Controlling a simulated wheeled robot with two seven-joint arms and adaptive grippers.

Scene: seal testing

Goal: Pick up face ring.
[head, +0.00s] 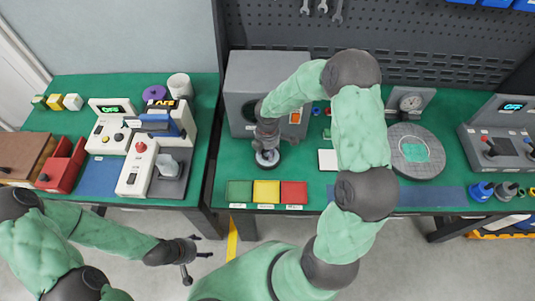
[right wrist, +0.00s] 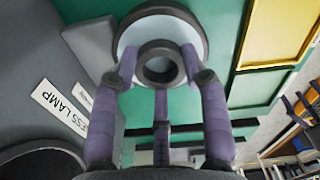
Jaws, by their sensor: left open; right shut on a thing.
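The face ring (right wrist: 160,46), a dark grey ring with a round hole, sits between the purple fingers of my right gripper (right wrist: 158,68) in the right wrist view. The gripper is shut on it. Behind the ring is a pale round plate with a dark rim (right wrist: 192,28); I cannot tell whether the ring touches it. In the head view my right gripper (head: 267,150) points down in front of the grey box-shaped machine, over a small pale round piece. My left gripper (head: 200,256) is open and empty, over the floor in front of the benches.
The grey machine (head: 240,92) stands close behind my right gripper. Green, yellow (head: 266,191) and red trays line the bench's front edge. A round grey plate (head: 428,168) and a dial gauge (head: 410,102) stand to the right. The left bench (head: 62,122) holds several devices.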

